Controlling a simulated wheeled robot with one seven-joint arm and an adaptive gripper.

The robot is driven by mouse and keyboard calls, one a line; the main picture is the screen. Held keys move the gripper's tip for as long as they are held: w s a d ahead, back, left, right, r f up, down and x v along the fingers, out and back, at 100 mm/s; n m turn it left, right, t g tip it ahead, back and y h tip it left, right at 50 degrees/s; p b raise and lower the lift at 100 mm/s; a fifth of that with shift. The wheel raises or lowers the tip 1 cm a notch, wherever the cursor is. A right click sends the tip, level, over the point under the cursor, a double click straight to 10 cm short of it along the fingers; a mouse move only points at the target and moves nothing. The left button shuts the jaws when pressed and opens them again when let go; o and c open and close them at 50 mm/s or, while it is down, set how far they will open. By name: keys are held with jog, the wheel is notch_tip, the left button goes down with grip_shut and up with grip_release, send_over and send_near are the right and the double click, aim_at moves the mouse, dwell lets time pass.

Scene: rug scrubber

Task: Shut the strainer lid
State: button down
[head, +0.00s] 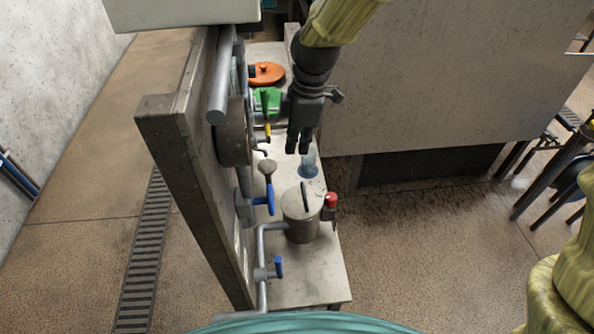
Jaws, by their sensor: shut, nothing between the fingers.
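A grey metal cylinder, which looks like the strainer (301,230), stands on the narrow bench in the head view. Its round grey top, which looks like the lid (293,202), has a dark bar handle (305,195). The top appears to lie over the cylinder, but I cannot tell whether it is fully seated. My gripper (298,148) is shut and empty, pointing down above the bench, behind the strainer in the picture and apart from it.
A blue-rimmed clear item (309,168) is below my gripper. A red-topped item (331,201) stands right beside the strainer. Blue-handled valves (270,200) and grey pipes (262,250) line the left. Green (267,100) and orange (266,73) parts are farther back. Open floor (420,240) lies right.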

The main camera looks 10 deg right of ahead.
jog(key=shift+s+f+p, duration=0.1)
jog(key=shift+f+p, duration=1.95)
jog(key=shift+f, duration=4.65)
jog(key=shift+a+f, duration=0.1)
